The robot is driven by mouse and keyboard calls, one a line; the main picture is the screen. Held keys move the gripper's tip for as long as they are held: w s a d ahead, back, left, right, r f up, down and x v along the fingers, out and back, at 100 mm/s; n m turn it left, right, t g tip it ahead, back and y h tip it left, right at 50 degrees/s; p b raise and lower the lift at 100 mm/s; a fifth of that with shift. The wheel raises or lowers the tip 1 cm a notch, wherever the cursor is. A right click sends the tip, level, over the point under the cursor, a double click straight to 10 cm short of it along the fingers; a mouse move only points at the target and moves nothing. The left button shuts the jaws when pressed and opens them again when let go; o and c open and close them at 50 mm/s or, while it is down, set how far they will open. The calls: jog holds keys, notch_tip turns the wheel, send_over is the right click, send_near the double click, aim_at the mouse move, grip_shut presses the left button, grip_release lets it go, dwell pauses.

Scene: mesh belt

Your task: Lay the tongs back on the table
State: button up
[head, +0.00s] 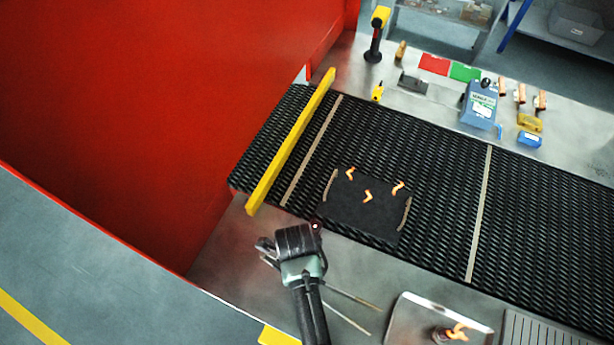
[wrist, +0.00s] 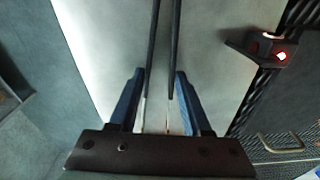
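The tongs (head: 349,297) show in the head view as two thin rods coming out from under my gripper toward the lower right, over the bare steel table (head: 228,240). In the wrist view the tongs (wrist: 172,50) are two dark rods, pale at the near end, running between my fingers. My gripper (wrist: 158,72) has its two blue fingers apart, one on each side of the rods, with narrow gaps visible. In the head view my gripper (head: 267,250) is low near the table's front edge. Whether the tongs rest fully on the table is hard to tell.
A black mesh belt (head: 440,190) runs behind, with a dark tray (head: 340,212) holding glowing orange pieces. A yellow bar (head: 290,142) crosses the belt beside a red housing (head: 150,90). A metal tray (head: 410,312) stands right. A small red-lit block (wrist: 268,48) is close by.

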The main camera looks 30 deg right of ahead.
jog(key=o, duration=0.6)
jog(key=r, duration=0.8)
jog(key=w+r, duration=0.1)
jog(key=r, duration=0.4)
jog(key=shift+a+p, duration=0.3)
jog(key=shift+p, duration=0.1)
